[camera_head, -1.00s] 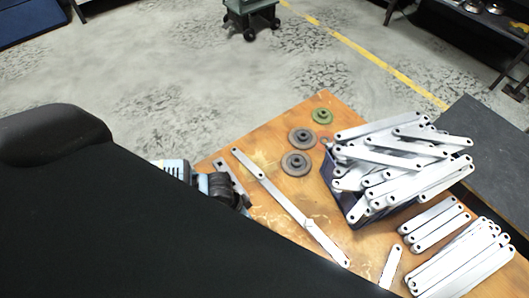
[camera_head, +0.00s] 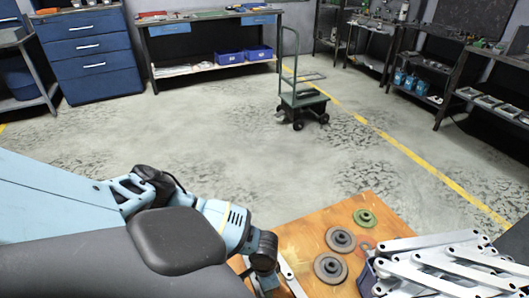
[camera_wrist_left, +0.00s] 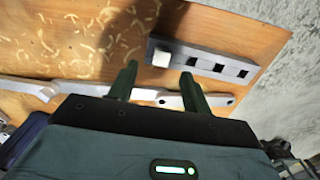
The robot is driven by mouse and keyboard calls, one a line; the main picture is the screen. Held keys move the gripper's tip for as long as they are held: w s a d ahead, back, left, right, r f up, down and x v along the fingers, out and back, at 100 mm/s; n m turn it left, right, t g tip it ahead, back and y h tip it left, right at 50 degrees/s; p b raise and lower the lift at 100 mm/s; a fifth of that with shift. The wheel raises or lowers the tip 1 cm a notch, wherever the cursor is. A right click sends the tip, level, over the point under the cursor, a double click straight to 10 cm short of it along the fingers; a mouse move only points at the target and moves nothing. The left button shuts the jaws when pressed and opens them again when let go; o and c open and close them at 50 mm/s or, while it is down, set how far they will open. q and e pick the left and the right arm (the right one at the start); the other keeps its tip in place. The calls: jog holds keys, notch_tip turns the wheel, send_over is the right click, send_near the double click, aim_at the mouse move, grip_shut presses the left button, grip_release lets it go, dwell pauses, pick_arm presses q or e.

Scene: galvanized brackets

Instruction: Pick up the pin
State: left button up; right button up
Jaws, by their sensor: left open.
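In the left wrist view a small white block, which looks like the pin (camera_wrist_left: 161,58), sits at the left end of a grey bar (camera_wrist_left: 204,62) with dark square holes to its right. My left gripper (camera_wrist_left: 158,84) is open. Its two dark fingers point toward the bar, with the pin roughly in line with the gap between them and nothing held. In the head view my left arm reaches down to the table's left edge, and its wrist hides the pin and most of the bar. My right gripper is not in view.
Flat metal links (camera_wrist_left: 85,88) lie under the fingers on the wooden table (camera_head: 300,232). Dark round flanges (camera_head: 331,267) and a green one (camera_head: 364,217) lie to the right. A bin heaped with galvanized links (camera_head: 450,262) stands at far right. A cart (camera_head: 302,98) stands on open floor beyond.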

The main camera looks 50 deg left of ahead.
pick_arm(q)
notch_tip(320, 180, down, 4)
jog(key=shift+a+f+b, duration=0.15)
jog(key=shift+f+b, duration=0.1)
jog(key=shift+b, duration=0.3)
jog(key=shift+f, duration=0.35)
grip_shut()
jog(key=shift+r, duration=0.1)
jog(key=shift+r, duration=0.45)
jog(key=r, duration=0.2)
jog(key=p, duration=0.1)
jog(key=shift+s+d+r, duration=0.25)
jog(key=shift+r, duration=0.15)
jog(key=s+d+r+p, duration=0.1)
jog(key=s+d, duration=0.9)
jog(key=s, duration=0.1)
jog(key=shift+d+r, duration=0.15)
jog(key=shift+d, duration=0.2)
